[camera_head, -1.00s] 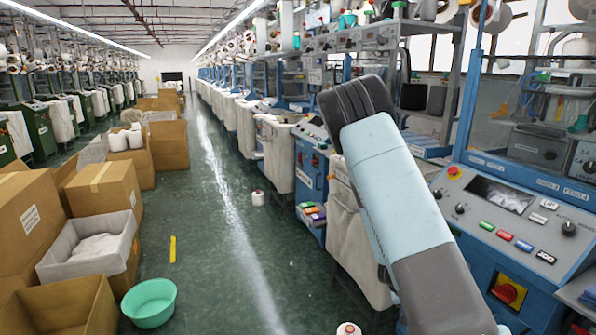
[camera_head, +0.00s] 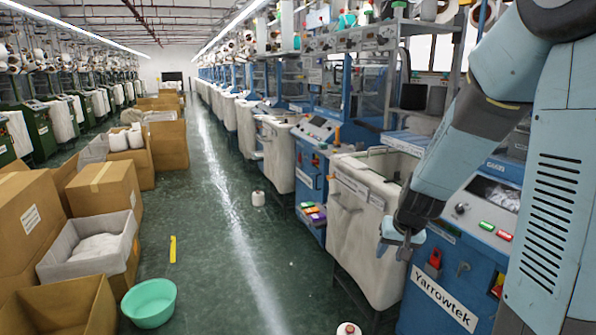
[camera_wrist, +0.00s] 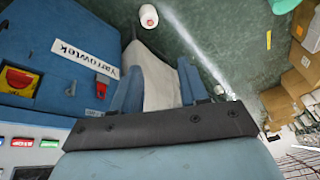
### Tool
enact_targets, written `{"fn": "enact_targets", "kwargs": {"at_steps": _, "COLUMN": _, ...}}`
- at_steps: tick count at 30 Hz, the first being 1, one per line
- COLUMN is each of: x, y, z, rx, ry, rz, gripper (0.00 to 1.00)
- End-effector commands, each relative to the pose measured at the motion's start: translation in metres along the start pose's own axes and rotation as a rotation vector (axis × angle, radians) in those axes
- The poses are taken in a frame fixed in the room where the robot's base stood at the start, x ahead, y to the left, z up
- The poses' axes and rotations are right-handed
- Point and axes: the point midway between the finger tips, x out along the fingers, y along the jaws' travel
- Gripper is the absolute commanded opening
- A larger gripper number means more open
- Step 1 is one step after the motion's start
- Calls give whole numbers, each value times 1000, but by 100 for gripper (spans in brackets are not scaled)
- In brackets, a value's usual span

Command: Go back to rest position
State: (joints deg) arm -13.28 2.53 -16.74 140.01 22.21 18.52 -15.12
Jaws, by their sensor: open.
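My gripper (camera_head: 402,240) hangs at the end of my folded arm at the right of the head view. It is in front of the blue knitting machine marked Yarrowtek (camera_head: 440,298) and beside the pale cloth bin (camera_head: 362,215). In the wrist view my gripper (camera_wrist: 160,88) has its two blue fingers spread apart with nothing held between them. The cloth bin (camera_wrist: 158,75) shows beyond the fingers there. The Yarrowtek machine (camera_wrist: 50,60) fills the left of that view.
A clear green aisle floor (camera_head: 225,250) runs up the middle. Cardboard boxes (camera_head: 105,190) and a green basin (camera_head: 149,303) stand on the left. White yarn cones stand on the floor, one mid-aisle (camera_head: 258,198) and one near the bottom edge (camera_head: 348,329). Machines line the right.

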Motion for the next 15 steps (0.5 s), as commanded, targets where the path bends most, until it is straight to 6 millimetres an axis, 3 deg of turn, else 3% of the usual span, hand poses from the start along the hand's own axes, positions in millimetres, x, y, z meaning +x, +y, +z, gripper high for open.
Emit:
{"fn": "enact_targets", "kwargs": {"at_steps": 3, "x": -35, "y": -7, "z": 4, "rx": -17, "ry": 17, "rz": -34, "gripper": 44}}
{"fn": "enact_targets", "kwargs": {"at_steps": 15, "x": -136, "y": -18, "z": 38, "rx": -90, "ry": 57, "rz": -71, "gripper": 44}}
